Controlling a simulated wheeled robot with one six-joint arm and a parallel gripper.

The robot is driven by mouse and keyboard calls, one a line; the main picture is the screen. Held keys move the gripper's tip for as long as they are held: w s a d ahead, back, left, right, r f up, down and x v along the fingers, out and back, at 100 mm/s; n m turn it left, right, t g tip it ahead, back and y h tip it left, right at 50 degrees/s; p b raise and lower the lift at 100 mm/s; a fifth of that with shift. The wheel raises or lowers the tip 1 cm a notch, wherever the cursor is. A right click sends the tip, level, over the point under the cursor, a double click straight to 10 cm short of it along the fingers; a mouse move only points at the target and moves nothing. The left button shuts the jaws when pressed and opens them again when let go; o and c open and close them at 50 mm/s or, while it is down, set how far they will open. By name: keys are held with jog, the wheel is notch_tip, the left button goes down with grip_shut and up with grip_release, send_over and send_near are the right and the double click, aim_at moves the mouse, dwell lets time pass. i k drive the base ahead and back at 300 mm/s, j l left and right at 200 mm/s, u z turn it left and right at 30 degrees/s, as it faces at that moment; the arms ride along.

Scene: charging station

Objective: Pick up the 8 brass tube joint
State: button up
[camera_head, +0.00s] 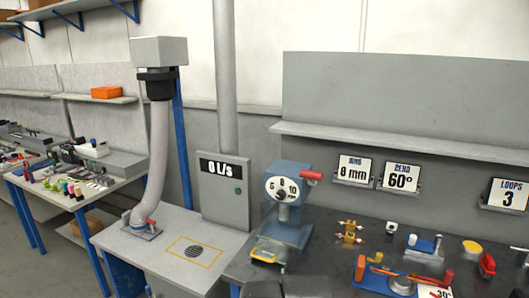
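Two small brass-coloured fittings with reddish ends lie one behind the other on the dark bench: a rear brass fitting (348,225) and a front brass fitting (349,238). They are too small here to read any size marking, so I cannot tell which is the 8 brass tube joint. Dark grey shapes at the bottom centre edge look like part of my arm. No fingertips of my gripper show.
A blue press with a dial (283,190) and red handle stands left of the fittings. Right of them are a small dark cylinder (391,227), a blue-and-white tool (424,246), a yellow round tin (471,247) and a red block (487,264). Signs (400,178) hang behind.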

aim_at(350, 224)
jog(key=i+l+z, duration=0.1)
jog(key=i+l, duration=0.25)
jog(key=i, duration=0.25)
jog(key=i+l+u, duration=0.15)
jog(key=i, duration=0.3)
jog(key=l, duration=0.1)
